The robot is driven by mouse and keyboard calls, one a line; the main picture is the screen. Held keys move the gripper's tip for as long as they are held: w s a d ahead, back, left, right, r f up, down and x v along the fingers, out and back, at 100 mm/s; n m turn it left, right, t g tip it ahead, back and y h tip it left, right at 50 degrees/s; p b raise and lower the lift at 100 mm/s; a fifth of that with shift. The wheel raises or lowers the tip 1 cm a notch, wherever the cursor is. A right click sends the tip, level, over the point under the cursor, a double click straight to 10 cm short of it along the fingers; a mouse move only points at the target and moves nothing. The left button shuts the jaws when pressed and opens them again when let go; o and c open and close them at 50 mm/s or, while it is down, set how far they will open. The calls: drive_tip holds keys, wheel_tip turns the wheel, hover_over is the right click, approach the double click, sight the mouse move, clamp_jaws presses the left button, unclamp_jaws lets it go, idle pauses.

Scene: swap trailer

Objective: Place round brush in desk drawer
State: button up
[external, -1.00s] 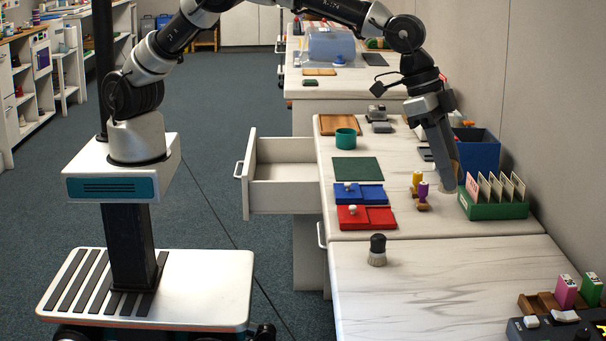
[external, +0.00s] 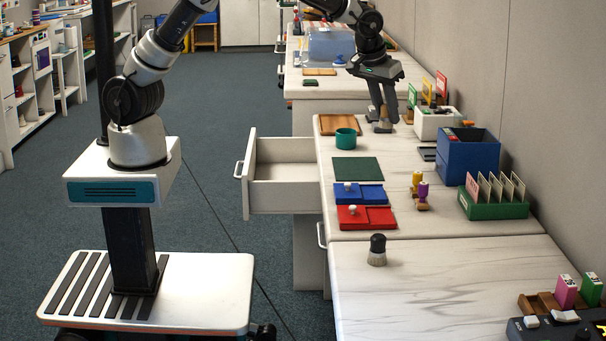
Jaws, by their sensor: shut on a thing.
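A round brush (external: 377,250) with a black handle and pale bristles stands upright on the near white desk. The desk drawer (external: 287,197) is pulled out to the left of the far white desk, and the part of its inside that shows is empty. My gripper (external: 382,123) points down over the far desk, behind the green cup and well away from the brush and the drawer. It is shut on a small greyish thing at its fingertips, too small and covered to name.
A green cup (external: 346,139), green mat (external: 357,169), blue box (external: 372,195) and red box (external: 374,218) lie along the desk's left side. Stamps (external: 422,196), a blue bin (external: 468,156) and a green card holder (external: 497,207) stand rightward. The near desk's middle is clear.

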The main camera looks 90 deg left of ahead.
drive_tip(key=s+a+r+n+g+y, duration=0.1)
drive_tip(key=s+a+n+g, duration=0.4)
drive_tip(key=s+a+n, duration=1.4)
drive_tip(key=s+a+f+m+b, duration=0.1)
drive_tip(key=s+a+f+m, duration=0.1)
drive_tip(key=f, duration=0.7)
drive_tip(key=s+a+f+m, duration=0.1)
drive_tip(key=s+a+f, duration=0.1)
drive_tip(key=f, duration=0.7)
drive_tip(key=s+a+f+m+b, duration=0.1)
drive_tip(key=s+a+f+m, duration=0.1)
drive_tip(key=f, duration=0.7)
drive_tip(key=shift+s+f+m+b, duration=0.15)
drive_tip(key=shift+m+b, duration=0.15)
drive_tip(key=shift+f+b, duration=0.45)
drive_tip(key=shift+f, duration=1.35)
drive_tip(key=shift+f, duration=0.2)
drive_tip(key=o, duration=1)
drive_tip(key=shift+r, duration=0.1)
